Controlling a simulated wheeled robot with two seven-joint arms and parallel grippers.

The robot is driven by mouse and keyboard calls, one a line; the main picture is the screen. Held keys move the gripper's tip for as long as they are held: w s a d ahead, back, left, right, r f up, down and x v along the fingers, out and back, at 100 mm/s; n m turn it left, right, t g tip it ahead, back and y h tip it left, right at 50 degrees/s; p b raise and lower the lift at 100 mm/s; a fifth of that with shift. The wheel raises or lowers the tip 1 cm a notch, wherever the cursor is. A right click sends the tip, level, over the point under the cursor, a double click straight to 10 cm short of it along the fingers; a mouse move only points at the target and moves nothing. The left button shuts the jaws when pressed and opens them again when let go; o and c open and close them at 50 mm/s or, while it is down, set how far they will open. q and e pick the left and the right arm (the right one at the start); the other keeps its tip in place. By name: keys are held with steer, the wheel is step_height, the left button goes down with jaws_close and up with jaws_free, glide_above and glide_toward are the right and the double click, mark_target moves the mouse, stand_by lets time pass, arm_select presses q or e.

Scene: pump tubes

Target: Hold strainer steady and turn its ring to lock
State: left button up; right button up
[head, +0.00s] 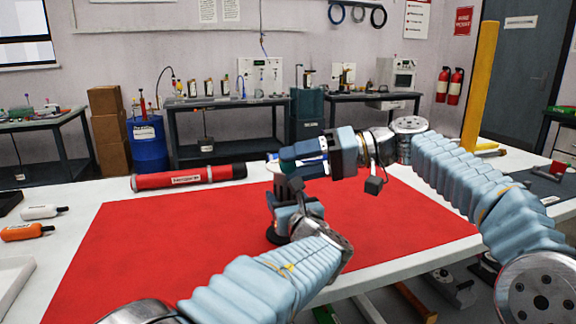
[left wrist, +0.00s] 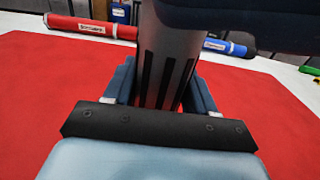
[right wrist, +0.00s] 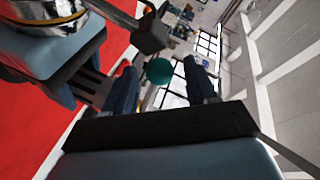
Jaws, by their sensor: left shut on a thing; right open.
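The strainer is a grey cylinder with dark upright slots; in the left wrist view its body (left wrist: 170,60) stands between the fingers of my left gripper (left wrist: 160,95). In the head view my left gripper (head: 285,195) is shut on the strainer (head: 296,184) over the red mat, and the arms hide most of it. My right gripper (head: 288,157) is open just above, its fingers level and pointing left. In the right wrist view a teal round thing (right wrist: 159,71) shows between the fingers of my right gripper (right wrist: 162,85); I cannot tell what it is. I cannot make out the ring.
A red tube (head: 188,178) lies along the mat's back left edge. A blue tube (left wrist: 225,47) lies at the back, partly hidden. White and orange bottles (head: 25,231) lie at the table's left. The red mat (head: 140,250) is clear to the left of the arms.

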steer(key=shift+x, duration=1)
steer(key=shift+c, duration=0.5)
jaws_close()
